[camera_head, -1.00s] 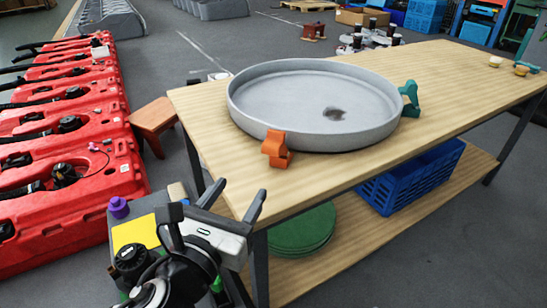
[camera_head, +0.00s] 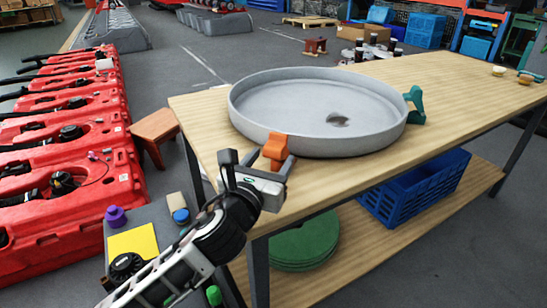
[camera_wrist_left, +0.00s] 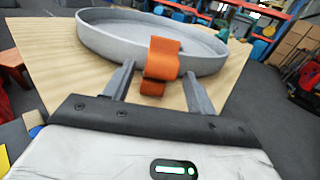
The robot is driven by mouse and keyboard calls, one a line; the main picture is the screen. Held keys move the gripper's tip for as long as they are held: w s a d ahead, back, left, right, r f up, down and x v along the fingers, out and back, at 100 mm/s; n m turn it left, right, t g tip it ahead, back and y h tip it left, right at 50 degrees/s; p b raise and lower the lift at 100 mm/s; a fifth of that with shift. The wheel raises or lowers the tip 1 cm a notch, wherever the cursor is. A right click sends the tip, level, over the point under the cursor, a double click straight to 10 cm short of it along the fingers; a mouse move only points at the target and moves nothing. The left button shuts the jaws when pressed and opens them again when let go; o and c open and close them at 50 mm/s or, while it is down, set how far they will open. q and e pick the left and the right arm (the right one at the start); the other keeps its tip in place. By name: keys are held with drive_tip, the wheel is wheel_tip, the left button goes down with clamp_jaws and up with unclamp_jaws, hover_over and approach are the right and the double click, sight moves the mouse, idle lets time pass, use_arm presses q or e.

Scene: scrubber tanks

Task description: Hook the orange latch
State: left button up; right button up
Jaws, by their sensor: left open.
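The orange latch (camera_head: 275,150) sits on the near rim of a round grey tank lid or basin (camera_head: 318,140) on the wooden table. In the left wrist view the orange latch (camera_wrist_left: 160,64) stands upright between and just beyond my fingers, with its lower part overlapping the gap. My left gripper (camera_head: 258,163) is open, with one finger on each side of the latch's lower part; it also shows in the left wrist view (camera_wrist_left: 158,84). I cannot tell whether a finger touches the latch. A teal latch (camera_head: 414,104) is on the basin's right rim. My right gripper is not in view.
The wooden table (camera_head: 465,80) has free room right of the basin. A blue crate (camera_head: 415,190) and green discs (camera_head: 303,245) are on its lower shelf. Red tanks (camera_head: 85,170) line the left floor. A brown stool (camera_head: 155,130) stands beside the table.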

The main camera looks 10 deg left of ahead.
use_arm(q)
drive_tip(key=shift+w+d, duration=0.15)
drive_tip(key=shift+w, duration=0.45)
drive_tip(key=shift+w+d, duration=0.1)
drive_tip(key=shift+w, duration=0.4)
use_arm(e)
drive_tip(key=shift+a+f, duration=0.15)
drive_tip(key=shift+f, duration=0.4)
